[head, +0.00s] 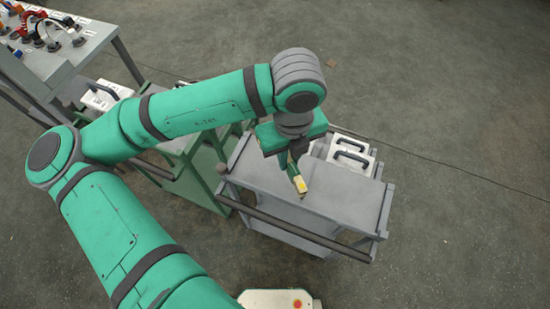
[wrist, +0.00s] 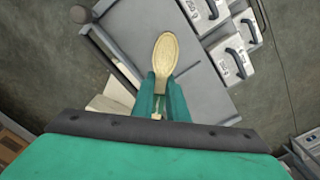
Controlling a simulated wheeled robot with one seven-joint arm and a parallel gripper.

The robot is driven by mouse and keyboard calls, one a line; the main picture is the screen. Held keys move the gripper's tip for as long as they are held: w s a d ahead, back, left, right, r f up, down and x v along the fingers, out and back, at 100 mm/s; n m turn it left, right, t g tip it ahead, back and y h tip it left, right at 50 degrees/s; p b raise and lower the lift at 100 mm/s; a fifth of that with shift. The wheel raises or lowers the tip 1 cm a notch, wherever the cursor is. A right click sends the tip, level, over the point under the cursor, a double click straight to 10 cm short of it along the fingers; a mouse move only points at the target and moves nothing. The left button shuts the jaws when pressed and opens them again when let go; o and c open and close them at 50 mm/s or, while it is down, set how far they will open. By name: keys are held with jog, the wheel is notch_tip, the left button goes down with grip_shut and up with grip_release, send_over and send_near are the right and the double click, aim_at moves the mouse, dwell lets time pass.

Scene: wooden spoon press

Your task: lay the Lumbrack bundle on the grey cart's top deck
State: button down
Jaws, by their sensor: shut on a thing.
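My gripper (wrist: 160,88) is shut on a tan, spoon-shaped wooden bundle (wrist: 165,52), whose rounded end points away from the jaws. In the head view the bundle (head: 299,183) shows a yellow patch and hangs tilted below my gripper (head: 293,165). No name can be read on it. The grey cart (head: 340,200) has a flat top deck with a large bare area. The bundle is over this deck, near its left-middle part. I cannot tell whether its lower end touches the deck.
White cases (head: 350,152) with dark handles stand along the far side of the grey cart. A green cart (head: 205,165) is close to its left. A grey table (head: 50,60) with several handled tools is at the far left. Bare floor (head: 450,90) lies to the right.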

send_over(272, 166)
jog(key=f, duration=0.5)
jog(key=shift+s+d+f, duration=0.25)
jog(key=shift+s+f, duration=0.05)
jog(key=shift+f, duration=0.05)
jog(key=shift+w+a+f, duration=0.1)
jog(key=shift+w+f, duration=0.05)
jog(key=shift+f, duration=0.8)
jog(key=shift+w+a+f, duration=0.1)
jog(key=shift+w+f, duration=0.05)
jog(key=shift+f, duration=0.8)
jog(key=shift+f, duration=0.15)
jog(key=c, duration=1.7)
grip_release()
jog(key=shift+c, duration=0.2)
notch_tip(272, 166, up, 12)
jog(key=shift+r, duration=0.2)
